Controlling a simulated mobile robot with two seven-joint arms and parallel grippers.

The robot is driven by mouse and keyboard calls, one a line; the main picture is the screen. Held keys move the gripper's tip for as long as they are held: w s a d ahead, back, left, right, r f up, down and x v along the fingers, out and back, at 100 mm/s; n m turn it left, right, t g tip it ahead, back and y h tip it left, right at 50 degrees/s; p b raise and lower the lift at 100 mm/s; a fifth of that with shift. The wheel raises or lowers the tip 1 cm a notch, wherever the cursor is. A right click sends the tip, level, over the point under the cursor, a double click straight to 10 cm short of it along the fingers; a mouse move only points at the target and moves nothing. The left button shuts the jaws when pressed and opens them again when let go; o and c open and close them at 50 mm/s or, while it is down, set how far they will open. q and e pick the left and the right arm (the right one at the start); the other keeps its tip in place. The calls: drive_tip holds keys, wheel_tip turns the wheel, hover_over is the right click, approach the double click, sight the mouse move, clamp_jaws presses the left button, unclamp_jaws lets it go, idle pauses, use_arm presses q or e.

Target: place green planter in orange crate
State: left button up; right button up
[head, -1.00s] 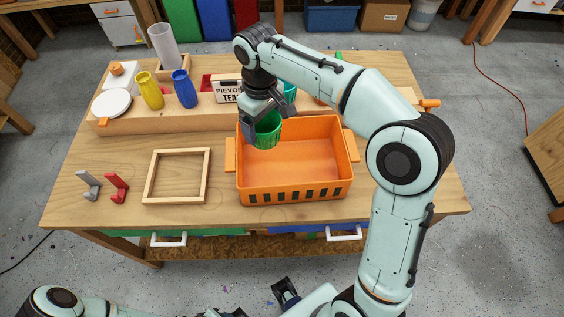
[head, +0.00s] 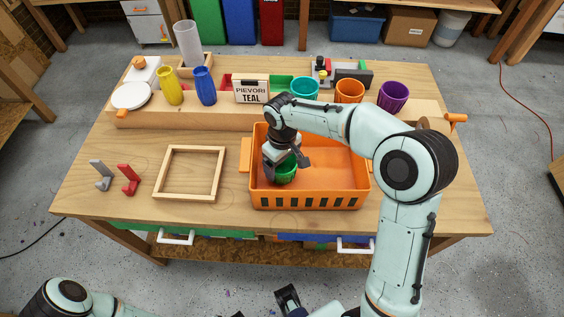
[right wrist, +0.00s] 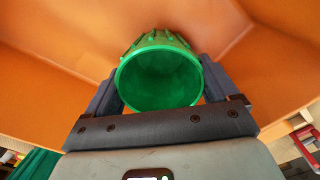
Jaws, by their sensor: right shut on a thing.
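The green planter (head: 286,172) is between the fingers of my right gripper (head: 284,164), inside the left part of the orange crate (head: 335,170). In the right wrist view the planter (right wrist: 160,78) shows its round open rim towards the camera, with a finger of the gripper (right wrist: 160,85) on each side and orange crate walls (right wrist: 60,65) around it. I cannot tell whether its base touches the crate floor. My left gripper (head: 288,298) shows only in part at the bottom edge; its opening is unclear.
A wooden frame (head: 190,148) lies left of the crate, with grey (head: 102,176) and red (head: 129,179) hooks beyond it. Behind, a raised shelf holds yellow (head: 169,86), blue (head: 205,86), teal (head: 304,90), orange (head: 349,92) and purple (head: 393,96) cups and a sign (head: 251,89).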

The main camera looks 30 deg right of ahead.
drive_tip(key=o, duration=0.8)
drive_tip(key=shift+f, duration=0.1)
drive_tip(key=shift+r, duration=0.2)
wheel_tip(320, 180, up, 12)
drive_tip(key=shift+p, duration=0.9)
drive_tip(key=shift+f, duration=0.1)
